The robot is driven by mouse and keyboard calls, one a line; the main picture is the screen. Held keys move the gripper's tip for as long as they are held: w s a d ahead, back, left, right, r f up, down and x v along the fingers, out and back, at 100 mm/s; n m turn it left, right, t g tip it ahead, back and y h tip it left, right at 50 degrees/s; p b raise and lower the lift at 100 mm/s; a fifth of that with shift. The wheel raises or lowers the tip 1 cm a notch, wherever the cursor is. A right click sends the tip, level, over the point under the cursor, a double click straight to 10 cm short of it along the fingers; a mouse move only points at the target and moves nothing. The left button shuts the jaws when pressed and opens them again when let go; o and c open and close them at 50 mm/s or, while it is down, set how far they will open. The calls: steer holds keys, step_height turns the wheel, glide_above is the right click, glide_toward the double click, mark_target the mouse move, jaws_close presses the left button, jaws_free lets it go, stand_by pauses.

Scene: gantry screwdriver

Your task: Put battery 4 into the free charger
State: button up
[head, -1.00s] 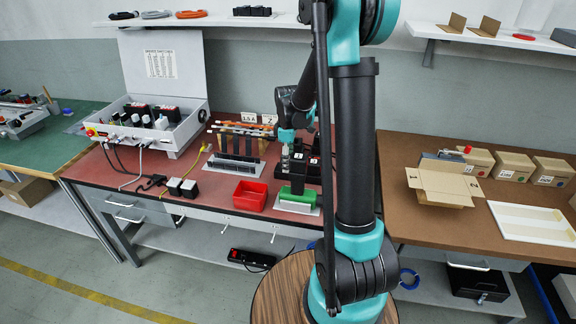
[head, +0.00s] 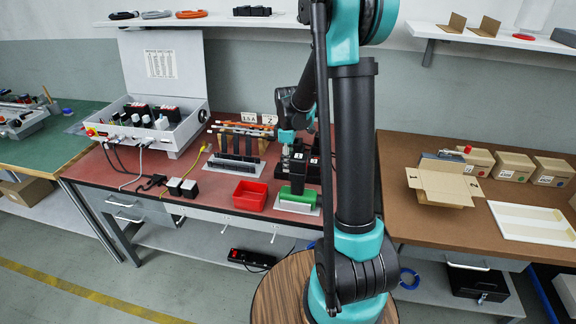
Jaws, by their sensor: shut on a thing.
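My gripper (head: 287,143) shows small and partly hidden at the back of the red-brown bench (head: 224,187). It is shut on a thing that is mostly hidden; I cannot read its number. It is just above a cluster of black upright blocks (head: 297,167), some with white labels. My upper arm covers the right side of this cluster. I cannot tell from this view which block is battery 4 or which charger place is free, nor whether the held thing touches the blocks below.
A green block (head: 298,191) on a pale plate and a red bin (head: 250,195) stand at the bench's front. To the left are a dark rack (head: 236,164), two small black boxes (head: 182,187) with cables, and an open grey case (head: 150,124).

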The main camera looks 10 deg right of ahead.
steer(key=shift+r, duration=0.1)
steer(key=shift+r, duration=3.05)
